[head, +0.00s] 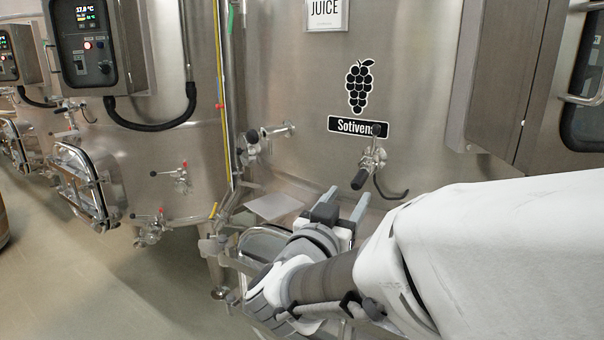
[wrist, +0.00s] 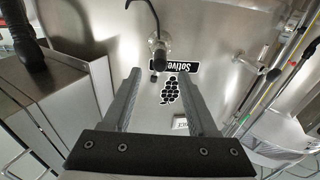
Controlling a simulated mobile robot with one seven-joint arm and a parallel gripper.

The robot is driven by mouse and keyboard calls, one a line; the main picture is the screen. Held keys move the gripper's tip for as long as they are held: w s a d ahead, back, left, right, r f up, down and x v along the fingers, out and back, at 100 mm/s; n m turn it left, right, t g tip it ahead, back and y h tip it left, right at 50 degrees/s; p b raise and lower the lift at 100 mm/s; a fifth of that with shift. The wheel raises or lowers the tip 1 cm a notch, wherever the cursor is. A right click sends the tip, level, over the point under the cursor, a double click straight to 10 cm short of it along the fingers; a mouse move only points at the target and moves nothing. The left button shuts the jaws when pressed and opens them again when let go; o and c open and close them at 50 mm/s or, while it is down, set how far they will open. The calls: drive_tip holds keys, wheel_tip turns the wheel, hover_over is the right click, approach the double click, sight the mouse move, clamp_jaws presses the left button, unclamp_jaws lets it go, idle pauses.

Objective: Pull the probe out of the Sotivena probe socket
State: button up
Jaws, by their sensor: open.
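The Sotivena vat (head: 300,95) is a steel wall with a grape picture and a Sotivena label (head: 352,126). A metal fitting (head: 372,157), which looks like the probe socket, sticks out just below the label's right end. A dark cylindrical grip (head: 360,179), apparently the probe, points out from it, and a dark cable (head: 394,192) curves off to the right. In the wrist view the grip (wrist: 160,58) lies just beyond the fingertips, roughly between them. My gripper (head: 348,196) is open and empty, below the grip in the head view. It also shows in the wrist view (wrist: 159,76).
Another valve (head: 268,134) juts from the vat to the left of the label. A vertical pipe with a yellow line (head: 224,100) stands further left. A steel control cabinet (head: 510,75) is at the right. A second vat (head: 165,90) fills the left side.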

sight(360, 178)
drive_tip(key=shift+b+x, duration=0.4)
drive_tip(key=shift+x, duration=4.1)
clamp_jaws()
drive_tip(key=shift+s+a, duration=0.1)
drive_tip(key=shift+p+v, duration=0.4)
drive_tip(key=shift+v, duration=2.5)
drive_tip(key=shift+s+a, duration=0.1)
drive_tip(key=shift+s, duration=0.05)
drive_tip(key=shift+p+v, duration=0.3)
drive_tip(key=shift+v, duration=1.4)
drive_tip(key=shift+r, duration=0.15)
